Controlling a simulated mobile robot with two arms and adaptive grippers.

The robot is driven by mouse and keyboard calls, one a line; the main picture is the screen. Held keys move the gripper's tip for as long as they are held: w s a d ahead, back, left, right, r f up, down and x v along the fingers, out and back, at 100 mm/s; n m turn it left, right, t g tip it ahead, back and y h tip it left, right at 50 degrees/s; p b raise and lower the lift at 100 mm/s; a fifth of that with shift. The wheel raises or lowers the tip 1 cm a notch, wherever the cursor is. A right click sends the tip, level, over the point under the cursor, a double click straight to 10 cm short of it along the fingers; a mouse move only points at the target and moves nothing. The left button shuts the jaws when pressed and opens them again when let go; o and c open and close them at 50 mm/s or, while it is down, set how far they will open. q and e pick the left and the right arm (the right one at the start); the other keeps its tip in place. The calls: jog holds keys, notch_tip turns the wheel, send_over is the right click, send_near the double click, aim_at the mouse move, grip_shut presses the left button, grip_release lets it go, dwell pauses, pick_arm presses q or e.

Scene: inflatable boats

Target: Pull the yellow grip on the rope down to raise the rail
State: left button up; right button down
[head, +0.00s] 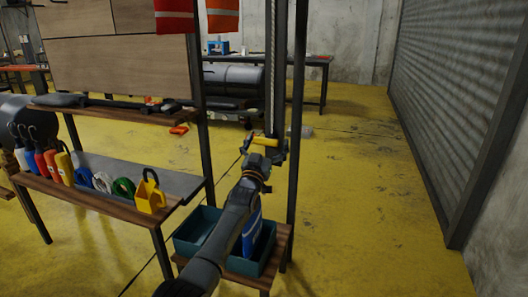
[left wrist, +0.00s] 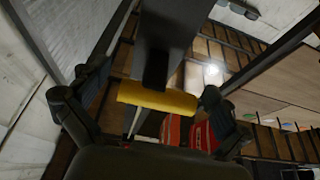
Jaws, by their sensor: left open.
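The yellow grip (head: 265,141) is a short bar at the lower part of the rope (head: 269,62), beside a dark upright post. My left gripper (head: 262,156) is at the grip in the head view, partly overlapping it. In the left wrist view the yellow grip (left wrist: 157,98) lies crosswise between the spread fingers of my left gripper (left wrist: 146,101). The fingers are open and do not appear closed on it. The rail cannot be made out clearly. My right gripper is not in view.
A teal bin (head: 189,236) sits on a low wooden shelf below my left arm. A bench with bottles and a yellow holder (head: 150,195) stands at the left. Red and orange cloths (head: 222,17) hang above. The yellow floor (head: 370,200) at right is clear.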

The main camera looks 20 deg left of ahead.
pick_arm(q)
jog(key=v, duration=1.2)
jog(key=shift+f, duration=0.2)
